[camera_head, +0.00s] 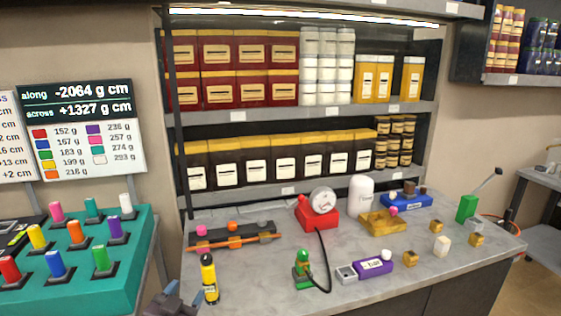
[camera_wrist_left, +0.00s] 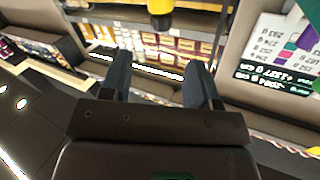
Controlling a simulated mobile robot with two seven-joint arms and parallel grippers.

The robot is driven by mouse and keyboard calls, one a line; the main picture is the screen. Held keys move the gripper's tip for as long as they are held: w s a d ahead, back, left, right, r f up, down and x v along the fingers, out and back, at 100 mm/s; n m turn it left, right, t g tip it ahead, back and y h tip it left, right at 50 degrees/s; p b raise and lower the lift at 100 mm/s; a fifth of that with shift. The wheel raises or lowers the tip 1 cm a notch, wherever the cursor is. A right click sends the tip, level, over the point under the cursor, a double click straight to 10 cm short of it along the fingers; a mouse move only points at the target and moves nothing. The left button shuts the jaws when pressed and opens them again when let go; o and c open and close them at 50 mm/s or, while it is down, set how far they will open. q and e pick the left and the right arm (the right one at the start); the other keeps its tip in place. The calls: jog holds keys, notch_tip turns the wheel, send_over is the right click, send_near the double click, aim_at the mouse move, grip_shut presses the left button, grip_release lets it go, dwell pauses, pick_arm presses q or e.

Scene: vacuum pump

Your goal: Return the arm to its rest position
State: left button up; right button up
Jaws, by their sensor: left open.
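My left gripper (camera_head: 174,302) shows at the bottom edge of the head view, between the teal block stand and the workbench's near left corner. Its two dark fingers also show in the left wrist view (camera_wrist_left: 160,84), spread apart with nothing between them. Most of the left arm is out of the picture. A yellow and black bottle (camera_head: 209,278) stands upright on the bench just right of the gripper, apart from it. My right gripper is in neither view.
The teal stand (camera_head: 136,268) with coloured blocks is at the left. Stocked shelves (camera_head: 285,112) rise behind.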

pick_arm(q)
jog(key=s+a+f+n+g+y, duration=0.1)
jog(key=s+a+f+n+g, duration=0.1)
jog(key=s+f, duration=0.7)
jog(key=s+a+f+n+g+y, duration=0.1)
jog(key=s+a+f+g+y, duration=0.1)
jog(key=s+f, duration=0.8)
jog(key=s+a+g, duration=0.1)
jog(key=s+a, duration=0.1)
jog(key=s, duration=0.4)
jog(key=shift+n+g, duration=0.3)
jog(key=shift+n, duration=0.1)
jog(key=shift+a, duration=0.1)
